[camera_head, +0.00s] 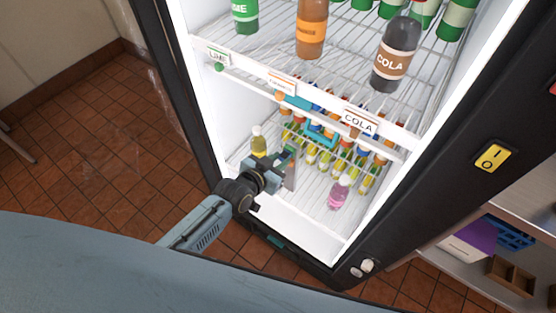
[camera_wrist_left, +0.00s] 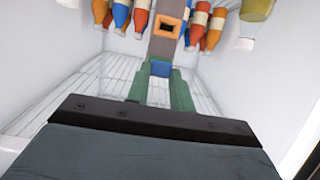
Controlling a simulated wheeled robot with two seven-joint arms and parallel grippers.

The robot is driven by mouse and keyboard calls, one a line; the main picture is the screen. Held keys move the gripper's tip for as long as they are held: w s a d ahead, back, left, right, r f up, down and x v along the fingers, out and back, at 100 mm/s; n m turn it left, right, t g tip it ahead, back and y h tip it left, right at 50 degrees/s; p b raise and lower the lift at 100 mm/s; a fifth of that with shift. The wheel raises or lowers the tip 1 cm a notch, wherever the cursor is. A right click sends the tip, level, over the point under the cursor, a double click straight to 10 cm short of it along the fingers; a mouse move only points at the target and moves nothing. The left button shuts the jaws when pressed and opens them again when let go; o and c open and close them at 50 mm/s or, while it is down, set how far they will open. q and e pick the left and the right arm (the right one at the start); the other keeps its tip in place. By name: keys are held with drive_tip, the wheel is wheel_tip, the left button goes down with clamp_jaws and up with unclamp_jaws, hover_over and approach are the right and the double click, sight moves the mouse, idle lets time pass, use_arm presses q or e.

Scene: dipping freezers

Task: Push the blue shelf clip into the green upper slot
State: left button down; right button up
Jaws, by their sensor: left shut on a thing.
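My left gripper (camera_head: 282,174) reaches into the lower bay of the open fridge in the head view. In the left wrist view its green fingers (camera_wrist_left: 160,78) are shut on the blue shelf clip (camera_wrist_left: 160,67), of which a small part shows between the tips. A grey slotted strip (camera_wrist_left: 162,48) lies just beyond the clip, with an orange-rimmed slot (camera_wrist_left: 167,27) in it. I cannot tell whether the clip touches the strip. The strip shows small beside the gripper in the head view (camera_head: 291,176). I cannot make out the green upper slot. My right gripper is not in view.
A yellow bottle (camera_head: 258,141) stands left of the gripper and a pink bottle (camera_head: 339,192) right of it. Several small bottles stand behind. The labelled shelf edge (camera_head: 311,99) crosses above. The fridge's white floor lip (camera_head: 300,229) is clear.

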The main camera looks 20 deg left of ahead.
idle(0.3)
use_arm(q)
drive_tip(key=c, duration=1.1)
unclamp_jaws()
drive_tip(key=shift+w, duration=0.1)
drive_tip(key=shift+c, duration=0.2)
drive_tip(key=p+v, duration=0.5)
drive_tip(key=v, duration=0.1)
